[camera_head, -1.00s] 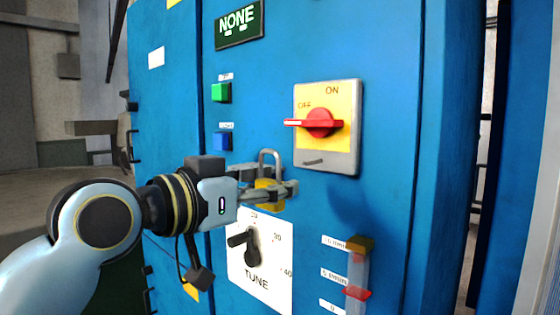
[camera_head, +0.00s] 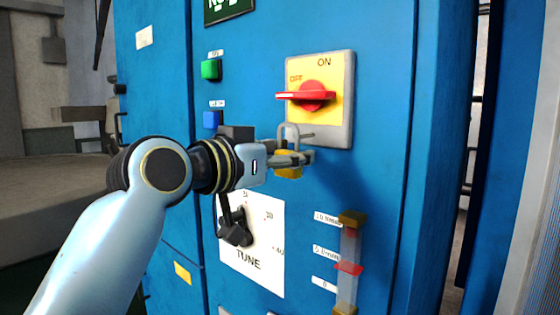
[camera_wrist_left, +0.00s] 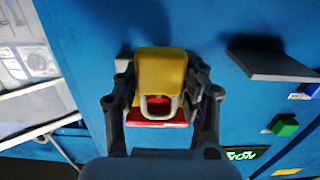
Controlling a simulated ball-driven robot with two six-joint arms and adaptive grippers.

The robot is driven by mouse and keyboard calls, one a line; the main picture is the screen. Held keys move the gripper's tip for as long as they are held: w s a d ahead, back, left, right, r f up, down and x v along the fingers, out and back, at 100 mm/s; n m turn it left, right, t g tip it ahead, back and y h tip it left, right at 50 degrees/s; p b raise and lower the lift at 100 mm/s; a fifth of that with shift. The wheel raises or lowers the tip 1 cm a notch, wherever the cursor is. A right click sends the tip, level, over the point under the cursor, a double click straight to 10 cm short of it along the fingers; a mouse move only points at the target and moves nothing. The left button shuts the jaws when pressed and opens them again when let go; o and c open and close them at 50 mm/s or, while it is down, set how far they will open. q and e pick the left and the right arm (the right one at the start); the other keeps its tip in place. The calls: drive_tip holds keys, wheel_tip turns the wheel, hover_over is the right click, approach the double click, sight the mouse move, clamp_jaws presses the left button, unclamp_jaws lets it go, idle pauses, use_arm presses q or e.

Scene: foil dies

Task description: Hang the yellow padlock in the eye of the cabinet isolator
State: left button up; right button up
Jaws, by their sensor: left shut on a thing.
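The yellow padlock (camera_head: 287,171) is gripped by my left gripper (camera_head: 292,159), with its grey shackle (camera_head: 289,130) upward. In the head view the shackle overlaps the lower left of the isolator plate (camera_head: 345,122). The small metal eye (camera_head: 305,136) is close beside the shackle; whether the shackle passes through it, I cannot tell. The red isolator handle (camera_head: 306,96) lies level, pointing to OFF. The left wrist view shows the padlock body (camera_wrist_left: 162,68) between the fingers (camera_wrist_left: 162,82), with red behind the shackle (camera_wrist_left: 175,108). My right gripper is out of view.
The blue cabinet (camera_head: 390,60) also carries a green button (camera_head: 210,70), a blue button (camera_head: 211,119), a TUNE panel (camera_head: 270,270) below my gripper, and a flow gauge (camera_head: 348,255) at the lower right.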

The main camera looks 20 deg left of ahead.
sight(319, 157)
use_arm(q)
drive_tip(key=x, duration=0.4)
drive_tip(key=shift+f+b, duration=0.4)
idle(0.6)
drive_tip(key=o, duration=1.3)
drive_tip(key=shift+w, duration=0.1)
